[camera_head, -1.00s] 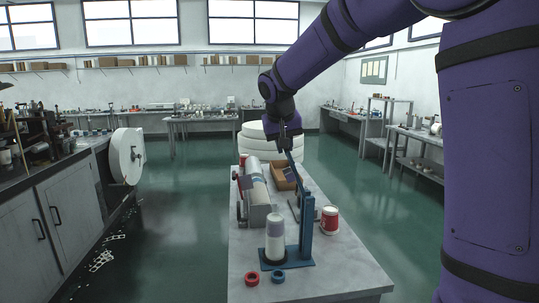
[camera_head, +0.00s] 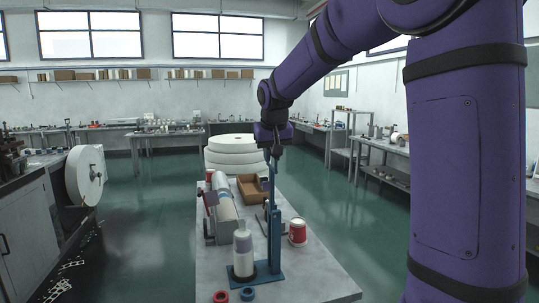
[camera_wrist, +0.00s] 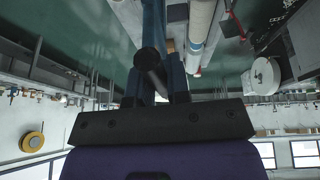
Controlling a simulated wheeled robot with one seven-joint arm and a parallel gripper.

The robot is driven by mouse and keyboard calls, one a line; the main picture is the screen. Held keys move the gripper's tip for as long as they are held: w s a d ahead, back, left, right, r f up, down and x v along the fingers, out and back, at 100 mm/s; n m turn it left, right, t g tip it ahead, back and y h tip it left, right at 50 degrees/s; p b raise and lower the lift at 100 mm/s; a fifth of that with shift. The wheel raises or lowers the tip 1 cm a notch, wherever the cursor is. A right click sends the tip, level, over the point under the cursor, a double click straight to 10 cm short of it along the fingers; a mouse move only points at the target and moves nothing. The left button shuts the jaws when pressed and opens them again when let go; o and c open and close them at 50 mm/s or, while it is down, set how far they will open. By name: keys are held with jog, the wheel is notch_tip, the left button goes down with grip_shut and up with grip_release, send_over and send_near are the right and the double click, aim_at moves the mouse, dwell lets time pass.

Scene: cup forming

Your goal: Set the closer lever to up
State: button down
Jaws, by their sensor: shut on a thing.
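The closer (camera_head: 274,245) is a blue post on a blue base plate at the near end of the grey table. Its blue lever (camera_head: 271,180) rises steeply, close to upright, from the top of the post. My gripper (camera_head: 272,152) is above the post, shut on the lever's upper end. In the wrist view, a dark round bar end (camera_wrist: 150,62) shows between the fingers of my gripper (camera_wrist: 156,85). A white cup-like piece (camera_head: 243,258) stands on the base plate beside the post. The exact grip on the lever is partly hidden by the fingers.
A red and white can (camera_head: 298,232) stands right of the closer. A blue ring (camera_head: 248,293) and a red ring (camera_head: 221,296) lie in front. A grey roller machine (camera_head: 225,212) and a cardboard box (camera_head: 251,189) are behind. White round stacks (camera_head: 230,152) stand beyond the table.

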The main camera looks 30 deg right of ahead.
jog(key=shift+d, duration=0.1)
jog(key=c, duration=1.1)
grip_release()
jog(key=shift+d, duration=0.1)
jog(key=v, duration=1.1)
jog(key=shift+f, duration=0.1)
jog(key=s+a+f+n, duration=0.1)
jog(key=s+f, duration=0.3)
jog(key=s, duration=0.5)
jog(key=s+a+f+n+y, duration=0.1)
jog(key=s+a+f, duration=0.3)
jog(key=s, duration=0.6)
jog(key=s+a+f+t, duration=0.1)
jog(key=s+f, duration=0.3)
jog(key=s, duration=0.6)
jog(key=shift+a+f+n+y, duration=0.15)
jog(key=shift+a+n+y, duration=0.25)
jog(key=shift+a, duration=0.5)
